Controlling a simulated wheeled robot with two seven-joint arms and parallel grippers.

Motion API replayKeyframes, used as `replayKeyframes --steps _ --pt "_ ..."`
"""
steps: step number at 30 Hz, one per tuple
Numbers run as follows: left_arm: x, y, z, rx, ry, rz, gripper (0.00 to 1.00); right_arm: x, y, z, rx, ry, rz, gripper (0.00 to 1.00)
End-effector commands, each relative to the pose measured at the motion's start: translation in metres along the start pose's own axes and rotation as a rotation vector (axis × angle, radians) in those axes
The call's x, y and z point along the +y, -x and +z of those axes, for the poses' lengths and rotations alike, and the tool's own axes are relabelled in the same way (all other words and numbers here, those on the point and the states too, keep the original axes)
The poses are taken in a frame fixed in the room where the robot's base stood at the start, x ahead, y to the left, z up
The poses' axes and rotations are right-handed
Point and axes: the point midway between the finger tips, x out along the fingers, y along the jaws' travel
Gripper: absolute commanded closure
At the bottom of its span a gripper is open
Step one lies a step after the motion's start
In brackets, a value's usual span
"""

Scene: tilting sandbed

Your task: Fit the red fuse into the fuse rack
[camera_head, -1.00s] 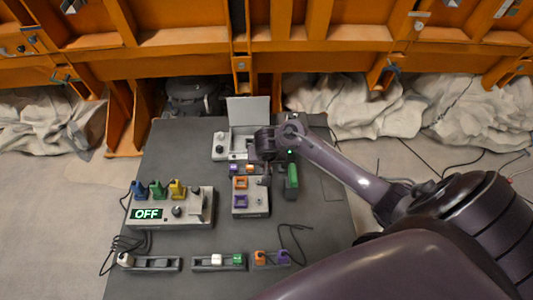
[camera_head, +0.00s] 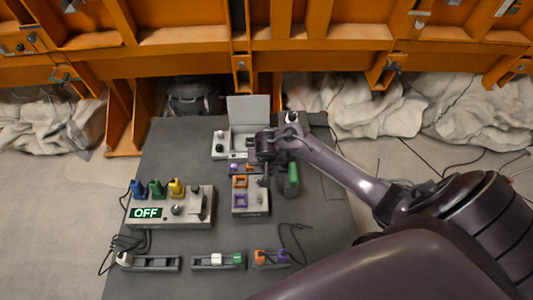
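I cannot make out a red fuse in this view; it may be hidden or too small to tell. Low dark racks lie along the table's front: a left one (camera_head: 160,264) with a white piece at its left end, a middle one (camera_head: 205,266) with white and green pieces, and a right one (camera_head: 270,264) with orange and purple pieces. I cannot tell for sure which is the fuse rack. My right gripper (camera_head: 263,182) points down beside the small unit with orange and purple sockets (camera_head: 250,209). Its fingers are too small to read. My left gripper is not in view.
A grey box with a raised lid (camera_head: 248,110) stands at the back. A control box reading OFF (camera_head: 190,219) with blue, green and yellow plugs stands at left. A green cylinder (camera_head: 292,180) is right of my gripper. Loose cables lie near the front; the right front is partly hidden by my arm.

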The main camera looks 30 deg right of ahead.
Motion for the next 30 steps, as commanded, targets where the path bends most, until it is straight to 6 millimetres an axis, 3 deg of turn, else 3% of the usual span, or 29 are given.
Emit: replayKeyframes --steps 9,10,15,21,26,30 --pt "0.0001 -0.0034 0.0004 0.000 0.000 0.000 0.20 0.0001 -0.0074 0.0037 -0.001 0.002 0.001 1.00" --pt "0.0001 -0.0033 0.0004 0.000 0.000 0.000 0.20 0.0001 -0.0073 0.0036 -0.001 0.002 0.001 0.75" --pt "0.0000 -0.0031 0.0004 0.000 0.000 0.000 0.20 0.0001 -0.0069 0.0034 -0.001 0.002 0.000 0.53" --pt "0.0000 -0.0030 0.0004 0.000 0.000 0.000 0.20 0.0000 -0.0066 0.0029 0.000 0.001 0.000 0.51" --pt "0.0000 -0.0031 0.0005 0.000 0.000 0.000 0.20 0.0000 -0.0066 0.0029 0.000 0.002 0.000 0.31" --pt "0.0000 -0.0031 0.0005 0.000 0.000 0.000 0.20 -0.0007 -0.0064 0.0029 0.000 0.001 -0.002 0.29"
